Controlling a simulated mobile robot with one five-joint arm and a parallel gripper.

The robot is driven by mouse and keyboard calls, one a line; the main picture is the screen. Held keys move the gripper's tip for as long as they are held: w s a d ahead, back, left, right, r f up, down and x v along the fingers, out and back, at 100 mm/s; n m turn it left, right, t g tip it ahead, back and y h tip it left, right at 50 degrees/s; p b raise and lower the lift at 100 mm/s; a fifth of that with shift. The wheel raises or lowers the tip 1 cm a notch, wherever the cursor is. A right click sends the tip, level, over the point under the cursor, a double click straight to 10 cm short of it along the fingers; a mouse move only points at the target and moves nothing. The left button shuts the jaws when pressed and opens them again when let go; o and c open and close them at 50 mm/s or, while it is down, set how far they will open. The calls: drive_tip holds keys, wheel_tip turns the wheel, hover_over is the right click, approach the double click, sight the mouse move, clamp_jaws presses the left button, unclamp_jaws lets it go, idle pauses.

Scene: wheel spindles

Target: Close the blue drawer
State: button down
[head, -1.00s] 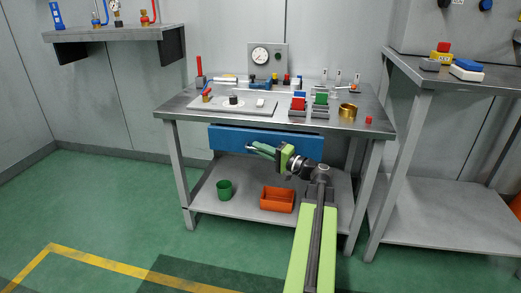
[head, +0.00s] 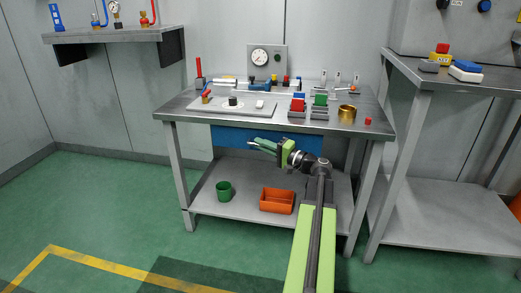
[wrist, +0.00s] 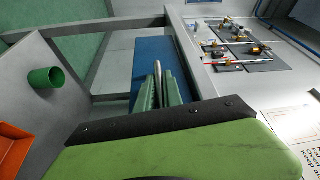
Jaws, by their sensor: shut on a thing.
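The blue drawer (head: 226,138) sits under the top of the steel workbench (head: 190,110). Its front is now tucked beneath the bench's front edge, partly behind my gripper. It also shows as a blue panel in the wrist view (wrist: 148,55). My gripper (head: 262,146) is at the drawer front. In the wrist view its green fingers (wrist: 159,88) are shut around a thin grey bar, which looks like the drawer's handle. The fingers hide most of the bar. I cannot tell whether a small gap is left behind the drawer front.
On the lower shelf stand a green cup (head: 224,190) and an orange bin (head: 277,201), below my gripper. The benchtop holds several items, including a brass ring (head: 347,113) and a red cube (head: 368,121). A second bench (head: 430,78) stands at the right. The floor at left is clear.

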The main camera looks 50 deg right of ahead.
drive_tip(key=shift+w+d, duration=0.1)
drive_tip(key=shift+d, duration=0.15)
drive_tip(key=c, duration=1.5)
unclamp_jaws()
drive_tip(key=s+d+f+b, duration=0.1)
drive_tip(key=s+d, duration=0.1)
drive_tip(key=s, duration=1.5)
drive_tip(key=shift+d, duration=0.4)
drive_tip(key=shift+f, duration=0.1)
